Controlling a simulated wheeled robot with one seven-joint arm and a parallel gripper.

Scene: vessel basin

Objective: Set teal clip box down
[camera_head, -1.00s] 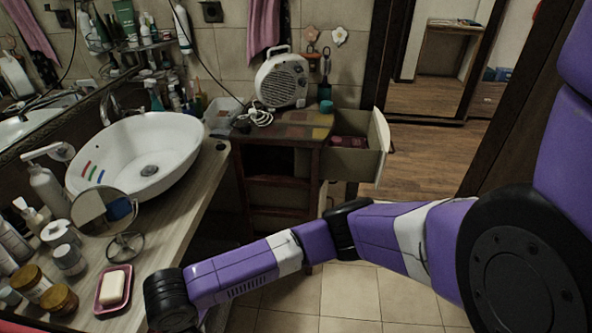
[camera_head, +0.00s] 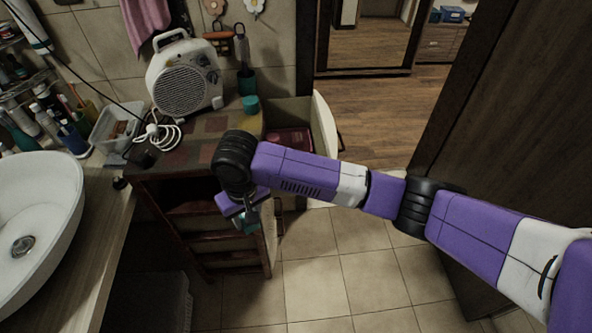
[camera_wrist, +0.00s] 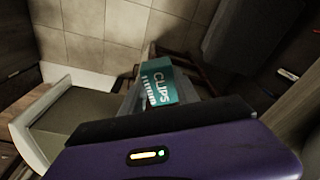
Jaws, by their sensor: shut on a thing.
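The teal clip box (camera_head: 250,226) is held by my gripper (camera_head: 243,212) in front of the wooden cabinet, below its top. In the head view, my arm and gripper hide most of the box. In the wrist view the fingers are mostly hidden behind the dark edge of the gripper body.
An open drawer (camera_head: 322,127) with a red item juts out at the right. The sink (camera_head: 38,215) is left. Tiled floor (camera_head: 345,270) is clear.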

